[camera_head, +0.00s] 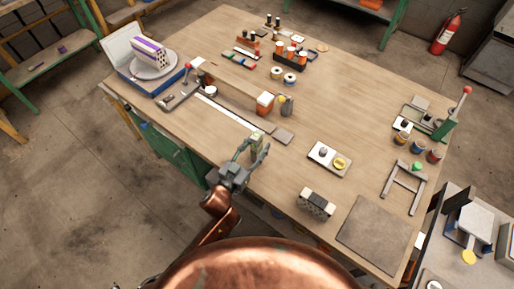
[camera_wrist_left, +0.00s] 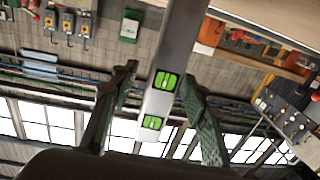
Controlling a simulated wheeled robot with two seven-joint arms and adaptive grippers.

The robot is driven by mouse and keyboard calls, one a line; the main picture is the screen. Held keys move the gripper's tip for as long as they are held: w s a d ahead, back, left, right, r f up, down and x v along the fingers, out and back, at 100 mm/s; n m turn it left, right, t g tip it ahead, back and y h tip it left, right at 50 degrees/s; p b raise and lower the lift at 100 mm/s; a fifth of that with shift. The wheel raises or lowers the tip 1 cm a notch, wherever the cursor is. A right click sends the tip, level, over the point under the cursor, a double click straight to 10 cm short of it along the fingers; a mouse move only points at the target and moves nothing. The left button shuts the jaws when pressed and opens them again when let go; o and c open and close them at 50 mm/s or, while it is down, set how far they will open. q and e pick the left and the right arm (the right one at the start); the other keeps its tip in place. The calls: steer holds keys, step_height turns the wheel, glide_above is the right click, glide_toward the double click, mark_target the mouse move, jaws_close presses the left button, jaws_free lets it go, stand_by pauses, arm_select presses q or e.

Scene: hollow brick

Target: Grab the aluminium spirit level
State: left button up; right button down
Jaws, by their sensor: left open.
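The aluminium spirit level is a long silver bar with two green vials, seen large in the left wrist view (camera_wrist_left: 183,50). In the head view its near end shows green (camera_head: 257,140) at the table's front edge, and a long pale strip (camera_head: 225,111) runs from there toward the back left. My left gripper (camera_head: 253,151) is open, with its fingers on either side of that end. In the left wrist view the bar passes between the spread fingers (camera_wrist_left: 160,76). I cannot tell whether they touch it. My right gripper is not in view.
The wooden table (camera_head: 340,95) has clear room in its middle. A grey block (camera_head: 281,136) lies right of the level. An orange-and-white item (camera_head: 265,103) stands behind it. A small tray (camera_head: 330,159) and a hollow dark block (camera_head: 317,204) sit further right.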

arm_select(q)
jaws_close()
stand_by(0.5)
